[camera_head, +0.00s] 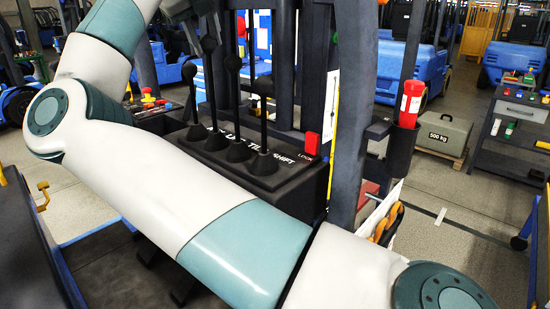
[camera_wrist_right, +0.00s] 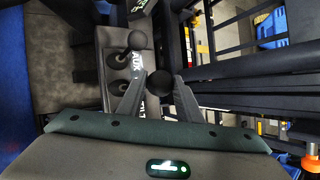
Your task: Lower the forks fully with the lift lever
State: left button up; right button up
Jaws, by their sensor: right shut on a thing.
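A black lever console (camera_head: 250,170) carries several upright levers with round black knobs, and the labels TILT and SHIFT are readable. My right gripper (camera_head: 209,30) is at the top of the head view, mostly cut off and at the tallest-looking lever knob (camera_head: 208,44). In the right wrist view its two fingers (camera_wrist_right: 160,88) are shut on a round black knob (camera_wrist_right: 161,81). A second knob (camera_wrist_right: 136,40) stands free beside it, near the label AUX. The held lever's own label is partly covered, so I cannot read it fully. The forks are not clearly seen. My left gripper is out of view.
Dark mast posts (camera_head: 365,90) rise right of the console. A red extinguisher-like cylinder (camera_head: 411,100) hangs on a post. A grey 500 kg weight (camera_head: 443,133) sits on a pallet, and a tool cart (camera_head: 515,115) stands at the right. My right arm crosses the foreground.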

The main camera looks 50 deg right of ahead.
jog(key=shift+o, duration=0.2)
jog(key=d+f, duration=0.1)
jog(key=d, duration=0.7)
jog(key=shift+s+f, duration=0.25)
jog(key=shift+s, duration=0.15)
jog(key=shift+d, duration=0.25)
dwell(0.4)
jog(key=shift+a+b, duration=0.45)
jog(key=shift+a, duration=0.1)
jog(key=a, duration=0.2)
jog(key=a+r, duration=0.1)
jog(key=a, duration=0.1)
jog(key=a+b, duration=0.1)
jog(key=a, duration=0.2)
jog(key=shift+w+r, duration=0.15)
jog(key=shift+w, duration=0.2)
jog(key=shift+c, duration=0.2)
jog(key=shift+a+r, duration=0.1)
jog(key=shift+r, duration=0.05)
